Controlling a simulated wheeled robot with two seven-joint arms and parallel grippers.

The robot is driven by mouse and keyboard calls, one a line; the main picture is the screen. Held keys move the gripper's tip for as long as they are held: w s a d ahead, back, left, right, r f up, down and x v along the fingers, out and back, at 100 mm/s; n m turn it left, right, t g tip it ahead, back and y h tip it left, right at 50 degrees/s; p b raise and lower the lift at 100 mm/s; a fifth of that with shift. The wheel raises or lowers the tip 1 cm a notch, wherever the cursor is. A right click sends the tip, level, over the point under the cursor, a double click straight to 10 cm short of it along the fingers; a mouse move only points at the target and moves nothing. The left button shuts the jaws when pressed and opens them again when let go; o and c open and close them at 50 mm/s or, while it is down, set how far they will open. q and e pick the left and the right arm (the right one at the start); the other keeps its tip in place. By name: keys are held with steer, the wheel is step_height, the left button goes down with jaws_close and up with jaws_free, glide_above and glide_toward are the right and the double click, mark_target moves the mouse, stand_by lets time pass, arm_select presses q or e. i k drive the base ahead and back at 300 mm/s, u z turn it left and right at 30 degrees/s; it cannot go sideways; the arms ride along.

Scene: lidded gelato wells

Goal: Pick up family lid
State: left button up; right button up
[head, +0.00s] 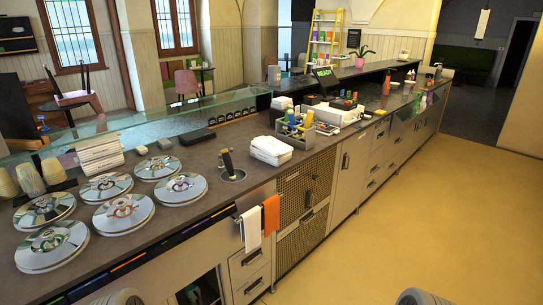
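Several round, shiny metal lids with centre knobs lie in two rows over the wells at the left of the counter. The front row has a near-left lid (52,246), a middle lid (123,214) and a right lid (180,188). The back row has a left lid (44,212), a middle lid (106,187) and a right lid (156,168). I cannot tell which one is the family lid. Neither of my grippers is in view; only rounded grey parts of mine show at the bottom edge.
A glass guard (150,128) runs behind the lids. Stacked cups (30,180) and a white stack (100,155) stand there. Right of the lids are a scoop in a round holder (231,172) and white containers (271,150). Towels (271,215) hang in front. The floor (400,225) is clear.

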mark_target(270, 146)
steer(key=z, duration=0.7)
steer(key=k, duration=1.05)
steer(key=z, duration=1.1)
steer(key=i, duration=1.95)
steer(key=u, duration=0.7)
steer(key=i, duration=1.95)
steer(key=u, duration=1.95)
steer(key=i, duration=0.9)
steer(key=u, duration=1)
